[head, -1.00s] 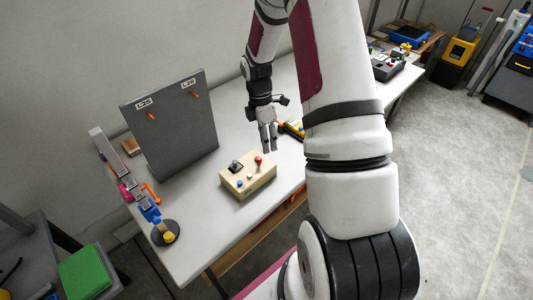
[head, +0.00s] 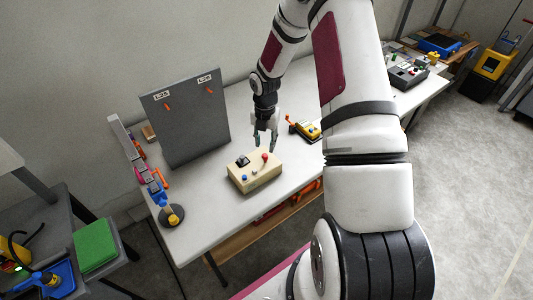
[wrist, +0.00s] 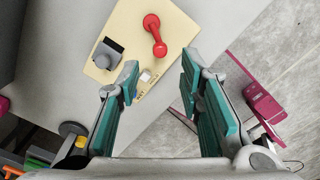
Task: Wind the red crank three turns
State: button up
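The red crank (wrist: 155,35) sits on top of a beige control box (wrist: 180,35). In the wrist view it shows as a short red arm with a round hub and a round knob. In the head view it is a small red shape (head: 265,156) on the box's far right part. My gripper (wrist: 160,72) is open and empty, its two teal-padded fingers apart. The crank lies beyond the fingertips in the wrist view, not between them. In the head view my gripper (head: 267,142) hangs just behind and above the box, apart from the crank.
A dark joystick (wrist: 108,54) and a white button (wrist: 146,77) share the box top. A grey upright panel (head: 185,120) stands left on the white table (head: 205,215). A yellow and black device with an orange handle (head: 303,127) lies right of my gripper.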

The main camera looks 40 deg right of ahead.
aim_at(265, 156)
jog(key=shift+f+p, duration=0.3)
jog(key=shift+f, duration=2.85)
grip_shut()
